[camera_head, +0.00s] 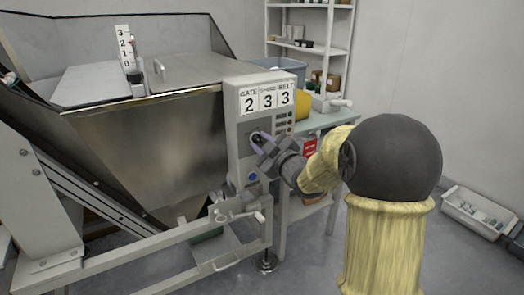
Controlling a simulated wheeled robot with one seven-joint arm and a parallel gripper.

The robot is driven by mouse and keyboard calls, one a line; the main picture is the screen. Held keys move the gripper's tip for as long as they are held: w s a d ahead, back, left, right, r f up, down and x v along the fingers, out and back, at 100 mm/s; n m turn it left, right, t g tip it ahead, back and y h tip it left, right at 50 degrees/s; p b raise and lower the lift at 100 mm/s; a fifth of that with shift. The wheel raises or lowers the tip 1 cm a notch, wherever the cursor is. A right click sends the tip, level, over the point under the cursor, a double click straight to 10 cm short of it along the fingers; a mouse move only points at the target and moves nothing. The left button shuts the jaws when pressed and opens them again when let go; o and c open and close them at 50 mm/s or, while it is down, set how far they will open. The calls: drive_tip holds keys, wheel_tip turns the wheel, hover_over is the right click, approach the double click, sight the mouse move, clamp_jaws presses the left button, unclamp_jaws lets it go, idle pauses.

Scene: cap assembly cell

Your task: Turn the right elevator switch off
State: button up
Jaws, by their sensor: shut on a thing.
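A grey control box (232,115) stands at the right end of the metal hopper, with a panel of number cards reading 2, 3, 3 under the labels GATE, SPEED and BELT. My gripper (257,140) is at the front of this box, below the cards, shut on a switch there. The gripper and wrist hide most of the switch, and its position cannot be told. A blue button (253,177) shows just below the gripper. Several small dark buttons (281,124) run down the right side of the panel.
A valve handle (240,213) sits under the box. A table (335,117) with a red-labelled item stands behind my arm. A grey bin (470,211) lies on the floor at right.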

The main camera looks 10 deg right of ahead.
drive_tip(key=shift+n+b, duration=0.3)
drive_tip(key=shift+n, duration=0.2)
drive_tip(key=o, duration=1)
drive_tip(key=shift+s, duration=0.15)
drive_tip(key=p+v, duration=0.3)
drive_tip(key=v, duration=1.4)
drive_tip(key=shift+s+p, duration=0.1)
drive_tip(key=shift+p, duration=0.2)
